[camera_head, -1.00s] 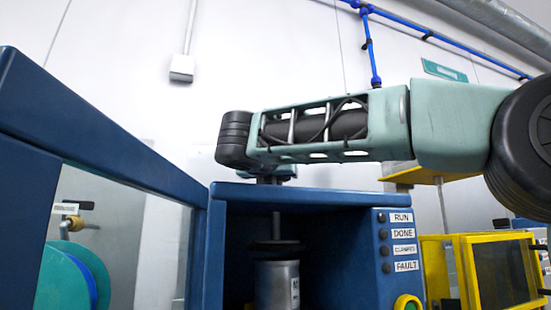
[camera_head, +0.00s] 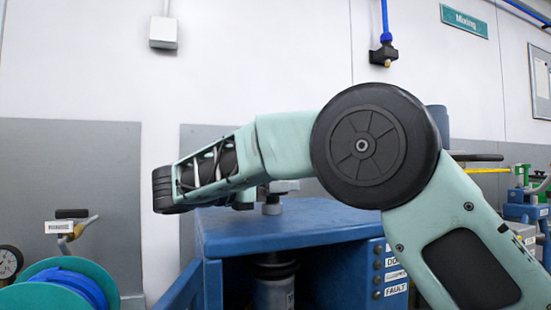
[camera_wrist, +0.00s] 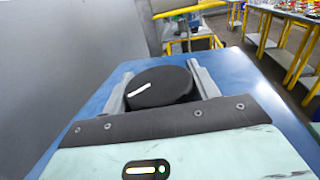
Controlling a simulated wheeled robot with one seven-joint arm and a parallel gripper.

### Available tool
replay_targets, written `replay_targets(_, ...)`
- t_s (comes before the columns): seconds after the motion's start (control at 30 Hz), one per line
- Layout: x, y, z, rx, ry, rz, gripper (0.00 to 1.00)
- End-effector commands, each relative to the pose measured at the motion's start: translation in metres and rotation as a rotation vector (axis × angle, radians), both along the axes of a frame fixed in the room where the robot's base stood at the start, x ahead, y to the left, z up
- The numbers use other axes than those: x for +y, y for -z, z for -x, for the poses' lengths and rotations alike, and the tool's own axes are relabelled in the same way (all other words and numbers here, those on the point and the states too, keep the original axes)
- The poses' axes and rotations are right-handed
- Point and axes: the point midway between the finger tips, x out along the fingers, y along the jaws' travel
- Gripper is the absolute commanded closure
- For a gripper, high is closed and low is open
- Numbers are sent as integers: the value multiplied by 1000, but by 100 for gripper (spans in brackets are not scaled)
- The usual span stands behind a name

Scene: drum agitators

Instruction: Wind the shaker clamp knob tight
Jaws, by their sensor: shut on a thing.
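The shaker is a blue cabinet (camera_head: 285,222) with an open front. Its clamp knob (camera_wrist: 160,87) is a round black knob with a white pointer line, above the blue top in the wrist view. My gripper (camera_wrist: 160,84) is shut on the knob, one grey finger on each side. A metal can (camera_head: 273,292) stands inside the cabinet under a dark clamp plate (camera_head: 273,265).
A green and blue hose reel (camera_head: 65,288) stands at the lower left. A grey wall panel (camera_wrist: 65,60) rises close on the left in the wrist view. A yellow frame (camera_wrist: 190,42) stands beyond the cabinet. My arm covers part of the cabinet's labelled right front.

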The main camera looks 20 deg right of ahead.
Motion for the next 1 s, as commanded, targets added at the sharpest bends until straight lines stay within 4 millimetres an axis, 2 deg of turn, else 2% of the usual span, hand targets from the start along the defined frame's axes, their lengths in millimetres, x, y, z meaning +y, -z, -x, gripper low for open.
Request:
replay_targets(0.03, 0, -8, 0, 5, 30, 2, 63)
replay_targets(0.43, -1, -4, 2, 3, 203, 1, 63)
replay_targets(1.0, -2, 3, 4, 6, 261, -2, 63)
